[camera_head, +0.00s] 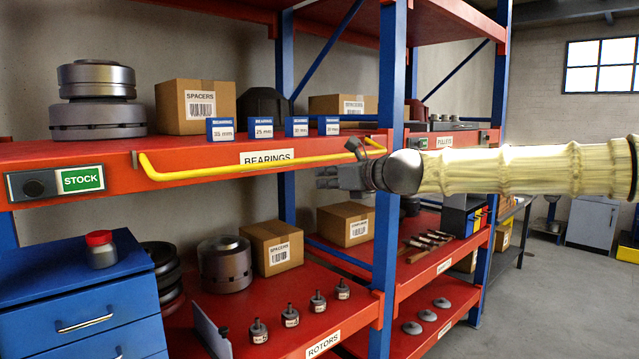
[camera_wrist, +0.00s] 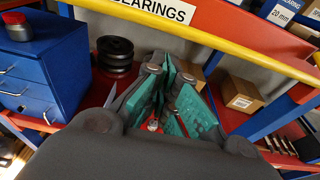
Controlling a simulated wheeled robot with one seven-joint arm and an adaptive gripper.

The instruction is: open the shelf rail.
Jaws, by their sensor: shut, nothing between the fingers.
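The yellow shelf rail (camera_head: 230,168) runs along the front edge of the red upper shelf marked BEARINGS (camera_head: 110,158). Its left end bends up to a mount on the shelf edge, and its right end shows beside the blue post. My gripper (camera_head: 325,178) is just below the right part of the rail in the head view, its fingers pointing left. In the wrist view, the rail (camera_wrist: 200,37) crosses above my gripper's teal-padded fingers (camera_wrist: 172,80). The fingers are shut and empty. I cannot tell whether any part of my gripper touches the rail.
Small blue bearing boxes (camera_head: 262,128), a SPACERS carton (camera_head: 196,107) and dark rotor parts (camera_head: 97,100) stand behind the rail. A blue post (camera_head: 390,90) is close to my wrist. A blue drawer cabinet (camera_head: 70,290) stands lower left. Open floor (camera_head: 560,300) lies at right.

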